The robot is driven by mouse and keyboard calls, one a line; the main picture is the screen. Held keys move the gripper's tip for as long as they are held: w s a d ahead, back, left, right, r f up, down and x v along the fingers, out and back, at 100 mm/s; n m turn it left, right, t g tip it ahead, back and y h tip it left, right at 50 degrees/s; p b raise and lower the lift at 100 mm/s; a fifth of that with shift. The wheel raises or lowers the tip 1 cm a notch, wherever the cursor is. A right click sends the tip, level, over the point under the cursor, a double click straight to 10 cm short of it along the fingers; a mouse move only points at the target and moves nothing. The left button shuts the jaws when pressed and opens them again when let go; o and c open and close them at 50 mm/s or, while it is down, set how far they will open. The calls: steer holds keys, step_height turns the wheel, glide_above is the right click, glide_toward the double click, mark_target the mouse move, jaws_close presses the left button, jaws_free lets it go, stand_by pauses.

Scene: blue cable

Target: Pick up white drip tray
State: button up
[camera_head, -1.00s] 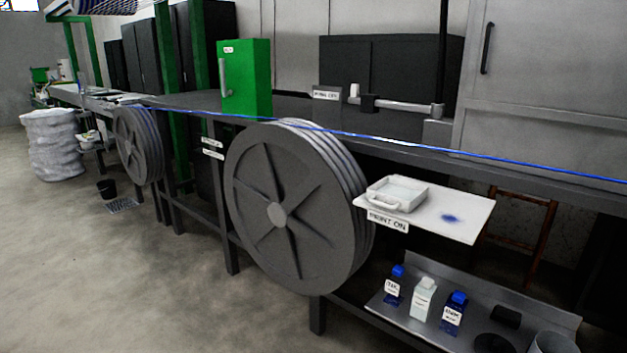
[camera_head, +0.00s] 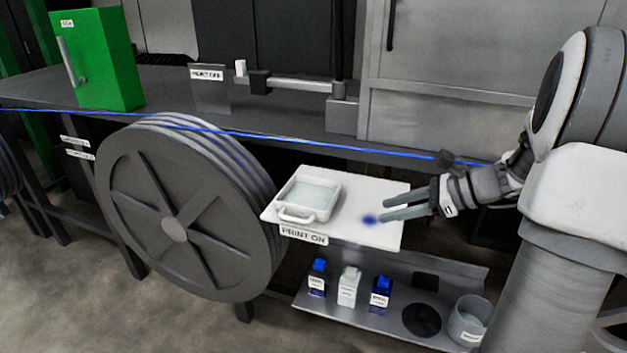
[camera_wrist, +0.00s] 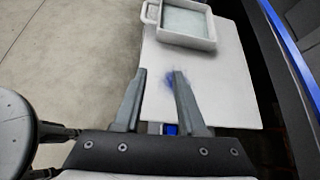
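The white drip tray (camera_head: 311,193) is a shallow square tray with a handle loop on its near side. It sits on the left part of a white shelf board (camera_head: 378,236) labelled "PRINT ON". In the wrist view the tray (camera_wrist: 188,42) is at the top, beyond my fingertips. My gripper (camera_head: 383,207) is to the right of the tray, over the right part of the board near a blue stain (camera_head: 369,219). Its two fingers are apart with nothing between them. In the wrist view the gripper (camera_wrist: 160,74) points toward the tray.
A blue cable (camera_head: 290,136) runs across behind the board. A large grey reel (camera_head: 130,210) stands to the left. A lower shelf (camera_head: 345,311) holds small bottles, a black disc and a grey cup (camera_head: 467,322). A green box (camera_head: 105,65) stands on the bench.

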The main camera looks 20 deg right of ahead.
steer(key=w+a+r+m+y, duration=0.1)
steer(key=w+a+r+y, duration=0.1)
steer(key=a, duration=0.1)
glide_toward(299, 206)
steer(key=shift+w+a+f+b, duration=0.15)
steer(key=shift+w+a+f, duration=0.1)
steer(key=shift+a+f, duration=0.25)
steer(key=shift+w+a+f+b, duration=0.2)
steer(key=shift+a+f, duration=0.15)
steer(key=shift+a, duration=0.15)
steer(key=shift+w+r+x, duration=0.1)
steer(key=shift+w+x, duration=0.05)
steer(key=shift+x, duration=1.3)
steer(key=shift+w+r+x, duration=0.1)
steer(key=shift+x, duration=1.35)
jaws_close()
